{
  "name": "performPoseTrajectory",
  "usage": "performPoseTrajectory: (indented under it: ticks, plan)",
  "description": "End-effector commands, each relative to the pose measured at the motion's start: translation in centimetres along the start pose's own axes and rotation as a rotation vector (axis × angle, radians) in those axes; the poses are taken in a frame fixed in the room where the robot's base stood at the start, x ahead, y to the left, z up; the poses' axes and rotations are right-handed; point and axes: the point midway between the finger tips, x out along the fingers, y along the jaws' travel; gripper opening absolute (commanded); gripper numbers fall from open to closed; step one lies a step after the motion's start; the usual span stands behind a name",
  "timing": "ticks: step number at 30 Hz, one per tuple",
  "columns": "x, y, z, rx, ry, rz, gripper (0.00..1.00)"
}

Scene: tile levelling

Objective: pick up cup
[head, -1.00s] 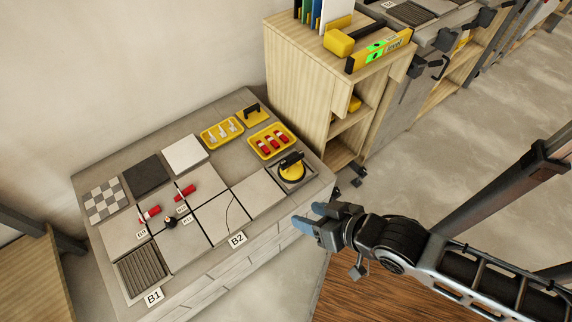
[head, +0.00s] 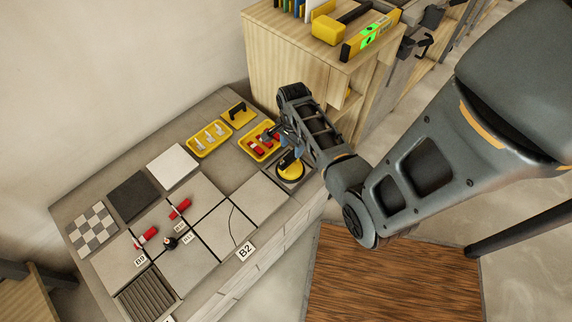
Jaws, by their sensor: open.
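The cup appears to be the round yellow suction cup (head: 289,171) with a black handle, on a square tile at the right end of the bench in the head view. My gripper (head: 291,143) is open, pointing down just above and behind the cup's handle. The wrist and fingers partly hide the handle, and I cannot tell whether the fingers touch it or straddle it.
Just behind is a yellow tray (head: 251,152) of red pieces, partly covered by my gripper. Another yellow tray (head: 195,148) and a yellow float (head: 231,117) lie farther left and back. A wooden cabinet (head: 284,62) stands close behind my arm. Tiles cover the bench's left.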

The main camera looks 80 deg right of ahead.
Motion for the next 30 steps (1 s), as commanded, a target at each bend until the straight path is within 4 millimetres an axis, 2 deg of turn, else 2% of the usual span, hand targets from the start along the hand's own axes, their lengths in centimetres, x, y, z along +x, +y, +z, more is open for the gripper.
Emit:
performPoseTrajectory:
  ticks: [11, 21, 30]
  plan:
    - [3.2, -0.1, -0.1, 0.011, -0.005, 0.009, 0.53]
    - [7.4, -0.3, -0.1, 0.010, -0.004, 0.007, 0.53]
    - [7.7, -0.2, 0.0, 0.009, -0.004, 0.006, 0.53]
